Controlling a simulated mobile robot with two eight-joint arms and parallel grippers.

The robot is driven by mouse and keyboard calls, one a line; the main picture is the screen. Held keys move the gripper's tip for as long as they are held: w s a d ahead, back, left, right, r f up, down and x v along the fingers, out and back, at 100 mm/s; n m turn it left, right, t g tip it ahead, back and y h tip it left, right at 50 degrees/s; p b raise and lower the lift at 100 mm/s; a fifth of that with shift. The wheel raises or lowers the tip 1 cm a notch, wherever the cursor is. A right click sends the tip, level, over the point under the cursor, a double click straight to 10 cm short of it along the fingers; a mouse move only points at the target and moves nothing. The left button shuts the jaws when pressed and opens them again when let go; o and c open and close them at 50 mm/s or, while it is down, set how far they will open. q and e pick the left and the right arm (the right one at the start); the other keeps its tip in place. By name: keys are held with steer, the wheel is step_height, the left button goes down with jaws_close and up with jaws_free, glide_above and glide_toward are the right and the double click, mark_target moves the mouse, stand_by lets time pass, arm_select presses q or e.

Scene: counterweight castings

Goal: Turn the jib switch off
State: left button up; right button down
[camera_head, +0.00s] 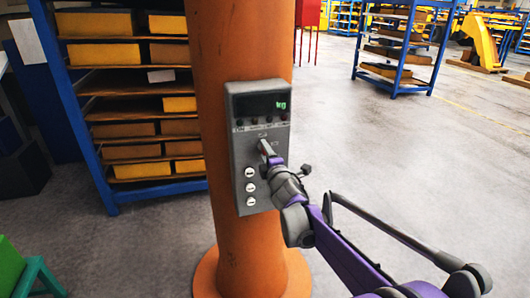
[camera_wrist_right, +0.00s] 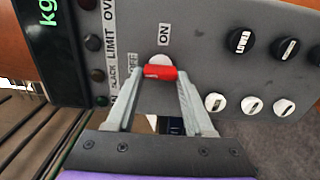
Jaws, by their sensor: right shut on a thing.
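A grey control panel (camera_head: 240,165) is fixed to the orange column in the head view; it also fills much of the right wrist view (camera_wrist_right: 205,60). The jib switch shows in the wrist view as a red handle (camera_wrist_right: 160,73) in front of a pale round base. An ON label (camera_wrist_right: 164,33) lies above it in that picture and an OFF label (camera_wrist_right: 133,63) to its left. My right gripper (camera_wrist_right: 159,80) has its fingers closed on the two sides of the red handle. In the head view my right gripper (camera_head: 268,153) reaches the panel's middle and hides the switch. My left gripper is not seen.
The panel has a display (camera_head: 262,105) reading kg, small round lamps and several knobs (camera_head: 250,187). The orange column (camera_head: 240,245) stands on a round foot. A blue rack (camera_head: 88,135) with yellow boxes is close on the left. The floor to the right is open.

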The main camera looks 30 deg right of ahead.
steer(key=shift+c, duration=1.4)
jaws_free()
steer(key=shift+s, duration=0.15)
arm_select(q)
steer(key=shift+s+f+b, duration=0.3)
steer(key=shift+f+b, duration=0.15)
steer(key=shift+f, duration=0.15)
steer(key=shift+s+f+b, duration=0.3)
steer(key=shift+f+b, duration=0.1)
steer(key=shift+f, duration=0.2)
arm_select(e)
steer(key=v, duration=1)
steer(key=shift+s, duration=0.3)
steer(key=s+a+f+m+g+y, duration=0.2)
steer(key=s+a+f+m+g, duration=0.3)
steer(key=s+f, duration=0.7)
steer(key=s+a+f+m+g+y, duration=0.2)
steer(key=s+a+f+m+g, duration=0.4)
steer(key=s+a+f+m, duration=0.4)
steer(key=s+a+f, duration=0.2)
steer(key=s, duration=0.1)
steer(key=shift+s+a+g, duration=0.3)
steer(key=shift+s+a, duration=0.05)
